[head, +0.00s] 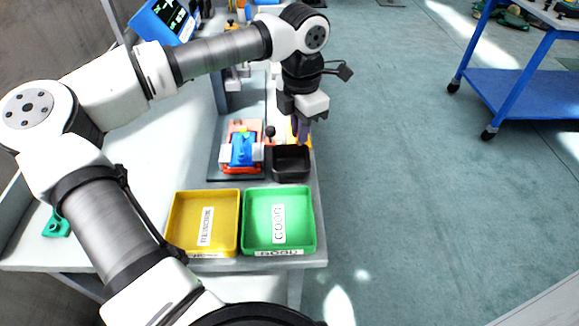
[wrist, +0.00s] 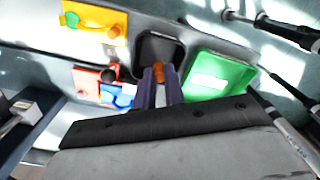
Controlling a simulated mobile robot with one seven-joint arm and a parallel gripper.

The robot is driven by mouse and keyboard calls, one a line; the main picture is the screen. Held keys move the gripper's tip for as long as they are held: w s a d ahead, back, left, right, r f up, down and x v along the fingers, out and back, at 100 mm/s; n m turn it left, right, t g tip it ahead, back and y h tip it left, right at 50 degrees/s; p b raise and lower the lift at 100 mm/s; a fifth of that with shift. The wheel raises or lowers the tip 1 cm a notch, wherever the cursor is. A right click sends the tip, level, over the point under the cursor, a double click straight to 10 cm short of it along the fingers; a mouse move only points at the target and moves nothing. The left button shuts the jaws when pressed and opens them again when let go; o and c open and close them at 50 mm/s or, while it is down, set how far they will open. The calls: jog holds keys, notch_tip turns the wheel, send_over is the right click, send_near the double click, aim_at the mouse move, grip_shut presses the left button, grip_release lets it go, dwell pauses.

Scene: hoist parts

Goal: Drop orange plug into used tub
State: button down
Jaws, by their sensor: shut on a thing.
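My gripper (wrist: 158,82) is shut on the orange plug (wrist: 158,74), which shows between its two fingertips in the wrist view. A small black open tub (wrist: 160,48) lies just beyond the fingertips there. No "used" label can be read on it. In the head view the black tub (head: 291,176) stands near the bench's right edge, behind the green tray. My gripper (head: 303,141) points down above the tub's back right part, and the plug cannot be made out there. The gap between plug and tub is hard to judge.
A green tray marked GOOD (head: 306,208) and a yellow tray (head: 176,220) stand at the bench's front. A fixture with blue and red parts (head: 242,150) is left of the tub. Open floor lies to the right, with a blue cart (head: 515,88) farther back.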

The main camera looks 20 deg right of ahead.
jog(key=c, duration=1.4)
grip_release()
jog(key=shift+r, duration=0.1)
notch_tip(320, 180, up, 14)
jog(key=shift+f+b, duration=0.1)
jog(key=shift+b, duration=0.5)
jog(key=shift+s+f, duration=0.1)
